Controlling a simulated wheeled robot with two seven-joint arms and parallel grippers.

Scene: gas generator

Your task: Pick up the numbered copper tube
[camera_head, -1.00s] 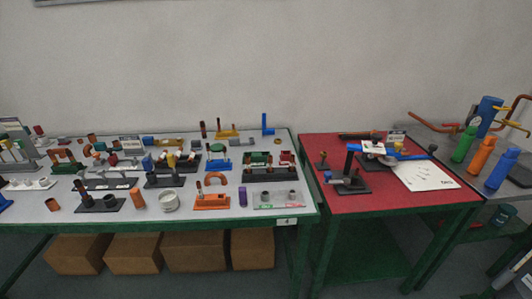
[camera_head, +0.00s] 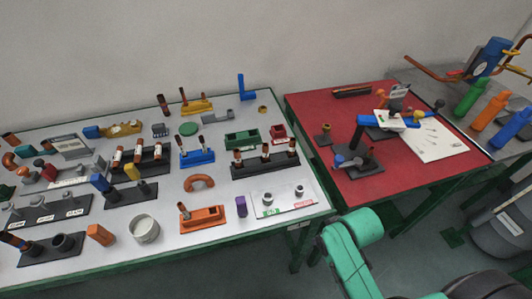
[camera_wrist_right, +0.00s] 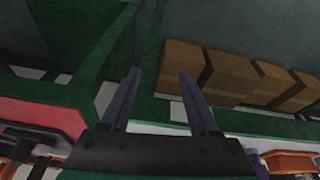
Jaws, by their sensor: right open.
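Copper tubes with white label bands (camera_head: 137,154) stand upright in a black rack (camera_head: 139,168) at the left middle of the grey table in the head view. The numbers on the bands are too small to read. More copper tubes (camera_head: 265,149) stand in another black rack (camera_head: 262,168) near the table's right side. My right gripper (camera_wrist_right: 160,75) is open and empty in the right wrist view, with no tube between its fingers. My green right arm shows at the lower right of the head view, but its gripper is not seen there. My left gripper is not in view.
The grey table (camera_head: 330,205) is crowded with fittings and racks. A red table (camera_head: 395,185) with a blue-armed device (camera_head: 385,120) stands to its right. Green table frames (camera_wrist_right: 155,50) and cardboard boxes (camera_wrist_right: 210,75) lie close in the wrist view.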

